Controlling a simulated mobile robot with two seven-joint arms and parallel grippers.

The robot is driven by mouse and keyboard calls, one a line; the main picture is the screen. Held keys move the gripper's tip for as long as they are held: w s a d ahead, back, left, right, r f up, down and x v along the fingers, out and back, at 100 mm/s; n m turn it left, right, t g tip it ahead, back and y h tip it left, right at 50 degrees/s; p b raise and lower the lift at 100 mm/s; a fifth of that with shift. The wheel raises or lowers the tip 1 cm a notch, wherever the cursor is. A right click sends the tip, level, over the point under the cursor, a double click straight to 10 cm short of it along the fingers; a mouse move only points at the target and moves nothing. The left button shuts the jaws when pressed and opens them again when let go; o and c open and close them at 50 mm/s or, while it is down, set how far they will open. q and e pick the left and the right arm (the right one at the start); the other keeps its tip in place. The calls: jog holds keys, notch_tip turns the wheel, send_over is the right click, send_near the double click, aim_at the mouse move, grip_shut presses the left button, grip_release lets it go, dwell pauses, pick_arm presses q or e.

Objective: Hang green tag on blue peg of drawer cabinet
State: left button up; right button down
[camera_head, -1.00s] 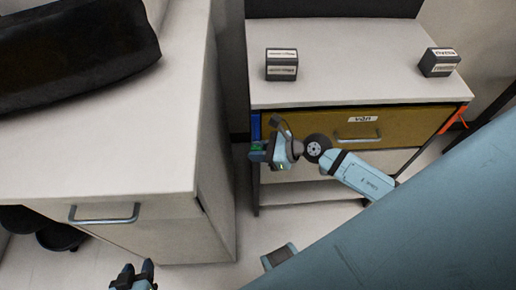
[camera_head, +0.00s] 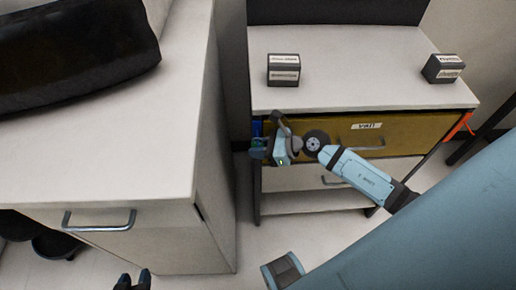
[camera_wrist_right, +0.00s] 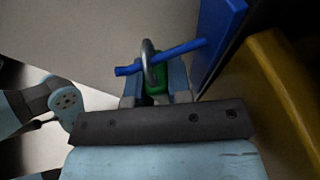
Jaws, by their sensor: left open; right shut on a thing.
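In the right wrist view, my right gripper (camera_wrist_right: 156,90) is shut on the green tag (camera_wrist_right: 157,85), whose upper part shows between the fingers. The tag's metal ring (camera_wrist_right: 147,58) stands up and crosses the blue peg (camera_wrist_right: 183,51); the peg appears to pass through it. The peg sticks out from a blue panel (camera_wrist_right: 217,40) on the drawer cabinet (camera_head: 350,92). In the head view, my right gripper (camera_head: 262,149) is at the cabinet's front left corner and hides most of the peg. My left gripper (camera_head: 132,281) is open and empty at the bottom edge.
The cabinet has a yellow drawer (camera_head: 410,143) with a handle, and two small labelled boxes (camera_head: 283,70) (camera_head: 443,69) on top. A white counter (camera_head: 95,150) stands to the left, with a dark object (camera_head: 75,52) on it. An orange item (camera_head: 458,127) hangs at the cabinet's right side.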

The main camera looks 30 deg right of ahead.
dwell(0.4)
jog(key=c, duration=1)
grip_release()
jog(key=shift+s+d+r, duration=0.1)
jog(key=shift+s+d, duration=0.15)
jog(key=shift+d, duration=0.1)
jog(key=shift+v, duration=6.45)
jog(key=shift+r, duration=0.15)
